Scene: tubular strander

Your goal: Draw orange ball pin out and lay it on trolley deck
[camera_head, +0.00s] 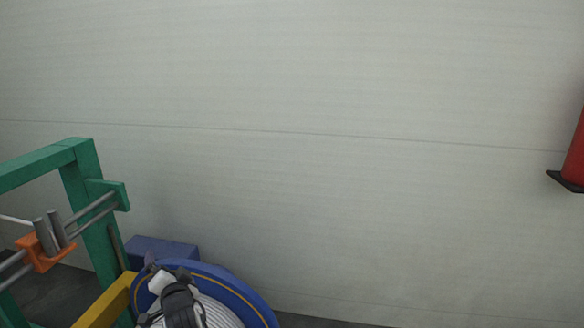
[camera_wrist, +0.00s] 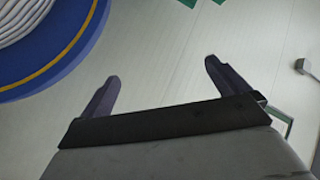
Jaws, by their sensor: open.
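No orange ball pin can be made out in either view, and no trolley deck can be made out. My gripper (camera_wrist: 162,72) is open in the wrist view, its two dark fingers wide apart with nothing between them. A blue reel (camera_wrist: 86,45) wound with pale strand lies beyond and to the left of the fingers, apart from them. In the head view the blue reel (camera_head: 262,303) is at the bottom, partly covered by the dark end of my arm.
A green frame (camera_head: 85,205) with grey rods and an orange block (camera_head: 42,253) stands at the left. A yellow bar (camera_head: 105,303) and a blue box (camera_head: 165,250) are beside the reel. A red cylinder (camera_head: 577,155) is at the right edge.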

